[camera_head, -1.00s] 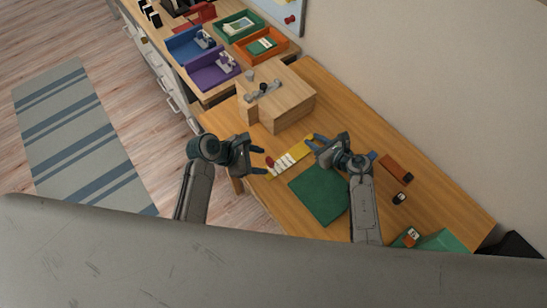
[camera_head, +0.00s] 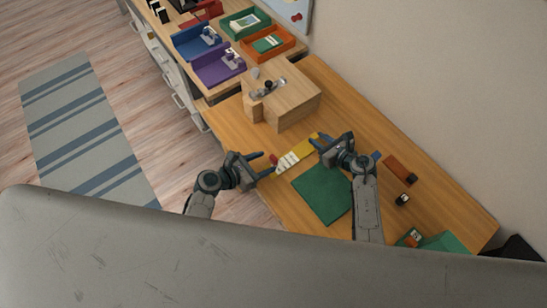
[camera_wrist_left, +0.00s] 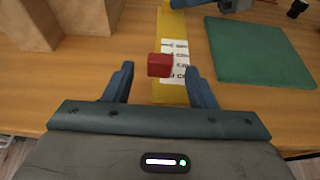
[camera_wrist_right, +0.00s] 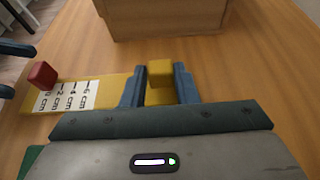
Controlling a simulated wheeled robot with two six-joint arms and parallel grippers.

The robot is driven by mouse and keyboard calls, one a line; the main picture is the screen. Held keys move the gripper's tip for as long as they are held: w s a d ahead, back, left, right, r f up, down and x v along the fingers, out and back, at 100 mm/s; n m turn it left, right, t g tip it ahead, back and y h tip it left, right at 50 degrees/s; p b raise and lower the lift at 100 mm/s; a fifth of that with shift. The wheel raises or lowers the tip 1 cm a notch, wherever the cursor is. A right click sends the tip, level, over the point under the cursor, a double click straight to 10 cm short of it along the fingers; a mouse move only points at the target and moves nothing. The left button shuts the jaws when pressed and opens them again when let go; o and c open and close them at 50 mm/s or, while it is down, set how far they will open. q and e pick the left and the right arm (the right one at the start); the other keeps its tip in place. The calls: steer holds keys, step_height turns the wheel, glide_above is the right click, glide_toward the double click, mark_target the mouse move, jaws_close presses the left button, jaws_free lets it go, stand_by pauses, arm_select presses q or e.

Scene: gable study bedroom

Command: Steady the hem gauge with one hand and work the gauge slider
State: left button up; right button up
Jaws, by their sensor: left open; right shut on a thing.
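The hem gauge (camera_head: 305,147) is a flat yellow bar with a white centimetre scale, lying on the wooden desk. It also shows in the left wrist view (camera_wrist_left: 171,33) and the right wrist view (camera_wrist_right: 113,88). The red slider (camera_wrist_left: 160,64) sits by the low end of the scale, also in the right wrist view (camera_wrist_right: 42,74). My right gripper (camera_head: 316,143) is shut on the yellow block (camera_wrist_right: 160,73) at the gauge's far end. My left gripper (camera_head: 267,164) is open, its fingers on either side of the red slider in its own view, apart from it.
A green mat (camera_head: 323,193) lies beside the gauge. A wooden box (camera_head: 287,98) stands behind it. An orange-brown block (camera_head: 398,168) lies to the right. Coloured trays, such as the purple one (camera_head: 218,68), stand on the left-hand counter.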

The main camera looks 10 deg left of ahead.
mark_target(271, 160)
arm_select(q)
steer(key=x, duration=0.4)
steer(key=shift+w+d+f, duration=0.2)
steer(key=shift+w+d, duration=0.05)
steer(key=shift+w, duration=0.05)
jaws_close()
